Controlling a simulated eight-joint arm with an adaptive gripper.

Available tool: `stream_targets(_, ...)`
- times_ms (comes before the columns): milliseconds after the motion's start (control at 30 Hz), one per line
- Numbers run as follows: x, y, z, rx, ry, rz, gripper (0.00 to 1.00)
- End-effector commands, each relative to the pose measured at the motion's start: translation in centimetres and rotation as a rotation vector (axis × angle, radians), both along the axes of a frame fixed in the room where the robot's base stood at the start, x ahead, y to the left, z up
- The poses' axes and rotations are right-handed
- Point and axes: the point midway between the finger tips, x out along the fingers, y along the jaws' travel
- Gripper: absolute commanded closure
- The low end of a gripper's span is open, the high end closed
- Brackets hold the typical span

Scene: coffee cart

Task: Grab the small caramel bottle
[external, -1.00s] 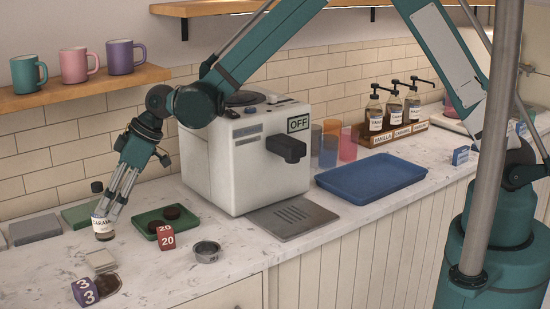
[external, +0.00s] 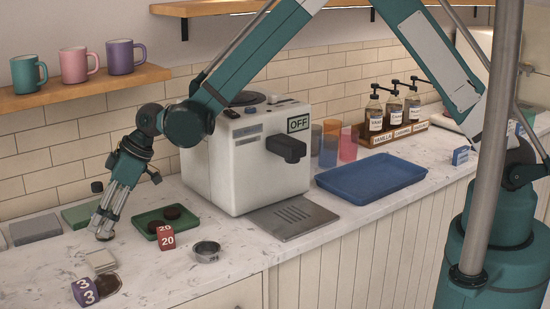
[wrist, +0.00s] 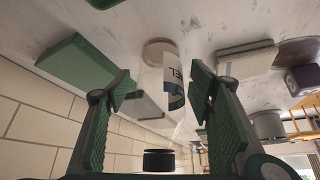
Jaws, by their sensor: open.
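The small caramel bottle (external: 97,187) stands upright at the left of the counter, mostly hidden behind my gripper (external: 104,222). Its dark cap and brown base show in the external view. In the wrist view the clear bottle (wrist: 152,82) has a dark-and-white label ending in "MEL" and a black cap at the bottom of the picture. My gripper (wrist: 160,95) is open, with one finger on each side of the bottle. A gap shows on the left, and the right finger is close to the label. I cannot tell whether it touches.
A green tray (external: 140,222) with dark pucks and a red number cube (external: 166,237) lie to the right. A purple cube (external: 84,291) and a pale block (external: 101,261) lie in front. Grey (external: 36,229) and green (external: 80,214) slabs lie behind, near the tiled wall.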

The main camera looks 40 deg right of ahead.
Motion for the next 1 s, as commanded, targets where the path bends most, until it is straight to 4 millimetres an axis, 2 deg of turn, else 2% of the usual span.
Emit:
stream_targets(300,0.0,-0.02,0.0,0.0,0.0,0.0,0.47)
stream_targets(600,0.01,-0.02,0.04,0.0,0.0,0.0,0.84)
stream_targets(1000,0.02,-0.01,0.57,0.0,0.0,0.0,0.84)
